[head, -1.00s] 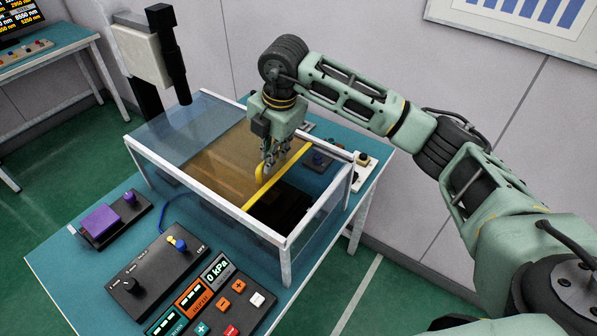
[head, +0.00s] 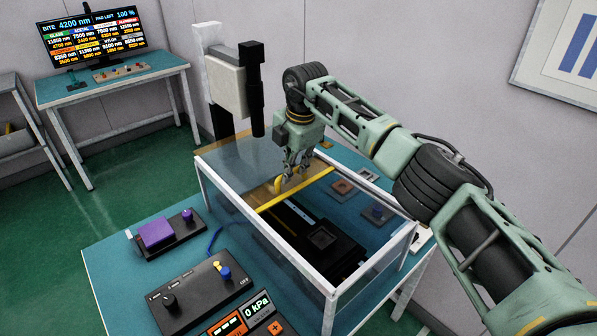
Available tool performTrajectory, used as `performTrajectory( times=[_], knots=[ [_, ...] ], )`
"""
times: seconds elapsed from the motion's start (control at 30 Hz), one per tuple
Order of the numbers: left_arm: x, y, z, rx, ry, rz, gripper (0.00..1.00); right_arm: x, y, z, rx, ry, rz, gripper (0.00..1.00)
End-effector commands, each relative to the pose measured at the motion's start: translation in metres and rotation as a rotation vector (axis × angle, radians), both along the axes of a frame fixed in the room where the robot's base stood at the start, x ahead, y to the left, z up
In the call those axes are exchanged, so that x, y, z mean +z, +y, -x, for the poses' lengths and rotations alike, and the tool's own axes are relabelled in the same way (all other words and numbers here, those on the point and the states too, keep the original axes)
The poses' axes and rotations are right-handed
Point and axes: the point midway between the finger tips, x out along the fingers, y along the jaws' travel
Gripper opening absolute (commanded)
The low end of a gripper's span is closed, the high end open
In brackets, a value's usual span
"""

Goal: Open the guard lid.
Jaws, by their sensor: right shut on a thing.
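The guard lid is an amber see-through panel (head: 262,190) with a yellow bar (head: 316,182) along its edge. It lies in the top of a white-framed clear enclosure (head: 300,262) on the teal bench. Most of the amber panel lies under the tinted glass top at the far left, so the nearer right part of the enclosure is uncovered. My right gripper (head: 291,178) reaches down from above and is shut on the lid's upright yellow handle (head: 278,184). Its fingers partly hide the handle and panel. My left gripper is not in view.
A black stage (head: 320,238) sits inside the enclosure. A monitor table (head: 118,75) is at back left.

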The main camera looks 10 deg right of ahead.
Motion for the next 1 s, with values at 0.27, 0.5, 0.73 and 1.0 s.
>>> performTrajectory(
  times=[0.27, 0.5, 0.73, 1.0],
  knots=[
    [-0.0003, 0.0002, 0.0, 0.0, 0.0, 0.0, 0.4, 0.0012, 0.0024, -0.006, -0.006, -0.002, 0.0, 0.0],
    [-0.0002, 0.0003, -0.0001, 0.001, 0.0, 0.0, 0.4, 0.0013, 0.0021, -0.0062, -0.006, -0.003, -0.001, 0.0],
    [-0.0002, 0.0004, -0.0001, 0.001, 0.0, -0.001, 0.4, 0.001, 0.0023, -0.006, -0.004, -0.002, 0.0, 0.26],
    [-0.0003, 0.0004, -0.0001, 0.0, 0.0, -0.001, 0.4, 0.0003, 0.0026, -0.0054, -0.002, 0.0, 0.001, 0.3]
  ],
)
